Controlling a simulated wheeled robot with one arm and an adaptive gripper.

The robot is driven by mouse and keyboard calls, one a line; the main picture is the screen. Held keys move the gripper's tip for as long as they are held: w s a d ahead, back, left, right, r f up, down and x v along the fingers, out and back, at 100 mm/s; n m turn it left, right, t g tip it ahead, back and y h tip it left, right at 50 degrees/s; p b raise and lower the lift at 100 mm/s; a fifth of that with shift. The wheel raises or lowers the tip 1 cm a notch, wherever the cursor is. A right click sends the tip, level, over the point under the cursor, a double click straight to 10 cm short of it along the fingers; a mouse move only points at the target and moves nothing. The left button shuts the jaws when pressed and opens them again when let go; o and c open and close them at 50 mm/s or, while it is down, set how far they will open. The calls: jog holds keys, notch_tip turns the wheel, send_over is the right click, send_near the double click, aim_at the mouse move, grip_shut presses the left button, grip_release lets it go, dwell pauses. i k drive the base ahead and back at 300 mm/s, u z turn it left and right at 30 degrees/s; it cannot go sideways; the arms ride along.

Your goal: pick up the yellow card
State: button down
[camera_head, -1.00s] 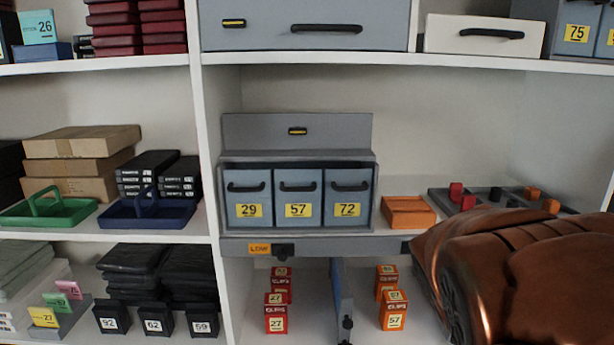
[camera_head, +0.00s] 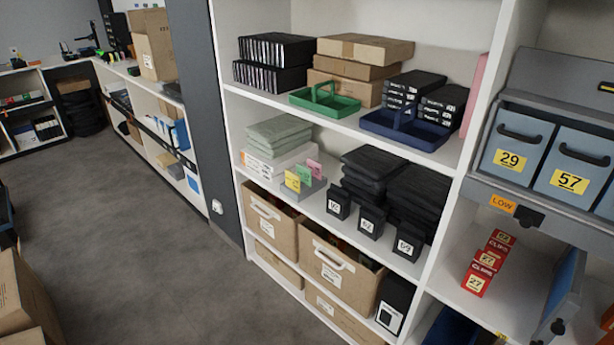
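The yellow card (camera_head: 292,181) stands upright in a small grey holder (camera_head: 309,189) on the middle shelf of the shelving unit. It is the leftmost of three cards, beside a green card (camera_head: 304,174) and a pink card (camera_head: 314,168). It looks small from here, and its number is hard to read. My gripper is not in view, so I cannot see where it is relative to the card.
Black numbered boxes (camera_head: 371,221) stand right of the holder, and pale green folders (camera_head: 279,136) lie behind it. Brown cartons (camera_head: 338,261) fill the shelf below. Grey floor (camera_head: 130,235) is open at left, with a carton (camera_head: 25,300) at the lower left edge.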

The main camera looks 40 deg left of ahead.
aim_at(293, 180)
jog(key=u, duration=1.85)
jog(key=i, duration=0.35)
jog(key=u, duration=0.95)
jog(key=i, duration=2.1)
jog(key=z, duration=1.35)
jog(key=i, duration=0.35)
jog(key=z, duration=0.35)
